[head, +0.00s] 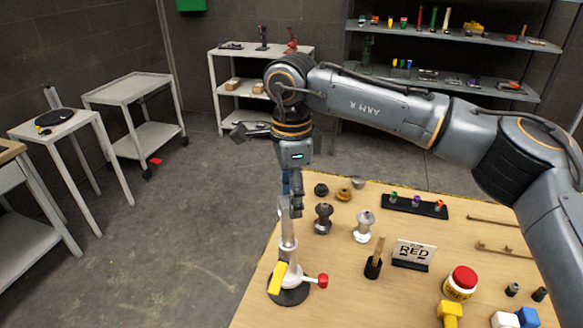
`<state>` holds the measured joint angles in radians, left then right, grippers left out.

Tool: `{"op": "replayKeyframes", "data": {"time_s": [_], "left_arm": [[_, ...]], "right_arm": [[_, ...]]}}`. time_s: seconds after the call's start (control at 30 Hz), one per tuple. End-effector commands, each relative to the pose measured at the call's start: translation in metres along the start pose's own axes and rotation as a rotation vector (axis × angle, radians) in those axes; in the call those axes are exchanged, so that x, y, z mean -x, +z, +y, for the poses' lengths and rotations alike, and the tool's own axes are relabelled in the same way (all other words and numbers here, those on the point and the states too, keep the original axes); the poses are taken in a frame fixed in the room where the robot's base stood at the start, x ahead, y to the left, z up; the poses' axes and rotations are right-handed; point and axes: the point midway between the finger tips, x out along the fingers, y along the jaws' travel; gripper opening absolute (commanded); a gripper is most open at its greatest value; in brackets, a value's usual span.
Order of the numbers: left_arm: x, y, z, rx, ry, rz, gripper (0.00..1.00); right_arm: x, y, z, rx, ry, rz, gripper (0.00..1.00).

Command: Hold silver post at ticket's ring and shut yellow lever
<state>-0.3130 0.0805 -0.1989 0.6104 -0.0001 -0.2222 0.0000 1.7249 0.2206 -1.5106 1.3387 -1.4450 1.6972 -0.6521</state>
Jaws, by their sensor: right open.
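The silver post (288,238) stands upright on a white stand with a round black base (290,296) at the table's left corner. A yellow lever (276,278) slants down the stand's left side, and a red knob (322,281) sticks out right. A white card (414,251) reads "AIR RED". I cannot make out any coloured ring on the post. My right gripper (292,206) points down at the post's top, its fingers open. The fingers and post overlap in view, so I cannot tell whether they touch. My left gripper is not in view.
On the wooden table, metal spray-cup parts (363,227) stand behind, right of the post. A brush holder (373,267), a red-lidded jar (461,282) and a black tray with coloured pieces (415,206) lie farther right. Left of the table is open floor.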

Motion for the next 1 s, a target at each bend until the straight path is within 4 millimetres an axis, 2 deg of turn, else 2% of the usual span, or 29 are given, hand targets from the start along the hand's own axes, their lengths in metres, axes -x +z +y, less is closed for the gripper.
{"op": "replayKeyframes", "data": {"time_s": [0.17,0.4,0.6,0.83,0.87,1.0], "left_arm": [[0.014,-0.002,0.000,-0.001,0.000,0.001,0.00],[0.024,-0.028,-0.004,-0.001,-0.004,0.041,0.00],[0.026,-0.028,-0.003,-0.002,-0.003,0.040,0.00],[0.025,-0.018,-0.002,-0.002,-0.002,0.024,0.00],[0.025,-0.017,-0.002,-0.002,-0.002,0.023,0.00],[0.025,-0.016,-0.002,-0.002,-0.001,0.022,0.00]], "right_arm": [[-0.033,0.000,0.001,0.000,0.004,-0.001,0.51],[-0.068,0.000,0.000,-0.001,0.001,0.000,0.51],[-0.079,0.000,0.000,-0.001,0.000,-0.001,0.51],[-0.080,0.000,0.000,-0.001,-0.001,-0.001,0.51],[-0.080,0.000,0.000,-0.001,0.000,0.000,0.49],[-0.080,0.000,0.000,-0.001,-0.001,-0.001,0.20]]}}
